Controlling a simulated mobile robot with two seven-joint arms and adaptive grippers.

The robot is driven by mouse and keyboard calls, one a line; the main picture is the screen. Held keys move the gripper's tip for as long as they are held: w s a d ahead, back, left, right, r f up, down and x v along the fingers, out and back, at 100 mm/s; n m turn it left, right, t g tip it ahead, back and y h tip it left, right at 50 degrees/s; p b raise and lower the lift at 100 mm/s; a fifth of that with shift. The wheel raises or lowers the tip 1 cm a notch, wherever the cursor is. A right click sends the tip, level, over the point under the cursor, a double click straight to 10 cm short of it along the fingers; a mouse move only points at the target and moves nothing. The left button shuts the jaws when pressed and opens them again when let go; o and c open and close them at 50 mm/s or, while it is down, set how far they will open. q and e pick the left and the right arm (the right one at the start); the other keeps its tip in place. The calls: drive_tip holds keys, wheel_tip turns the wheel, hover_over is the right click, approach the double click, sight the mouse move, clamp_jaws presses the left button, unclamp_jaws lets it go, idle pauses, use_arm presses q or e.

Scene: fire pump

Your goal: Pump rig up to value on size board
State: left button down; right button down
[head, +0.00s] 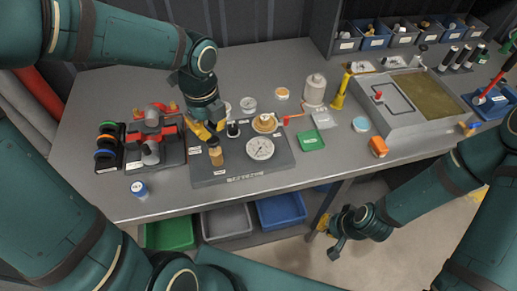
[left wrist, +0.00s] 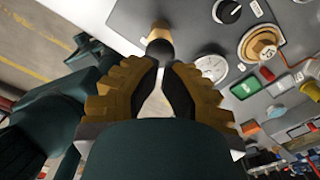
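The grey pump rig board (head: 205,180) lies mid-table, with a large white-faced gauge (head: 260,148) whose reading is too small to tell. An upright amber handle with a dark upper part (head: 215,157) stands at its left; it also shows in the left wrist view (left wrist: 160,34). My left gripper (head: 209,133) comes down from above, its fingertips drawn together at the handle's dark upper end; it also shows in the left wrist view (left wrist: 161,64). My right gripper (head: 331,237) is open and empty, below the table's front edge. I cannot identify the size board.
Left of the rig are a red-and-grey vice-like fitting (head: 152,133) and coloured rings (head: 104,155). Bins line the back.

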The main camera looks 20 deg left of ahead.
sight(212, 139)
use_arm(q)
drive_tip(key=shift+f+b, duration=1.65)
drive_tip(key=shift+f, duration=1.05)
drive_tip(key=shift+r+p, duration=2.35)
drive_tip(key=shift+r, duration=0.05)
drive_tip(key=shift+f, duration=0.25)
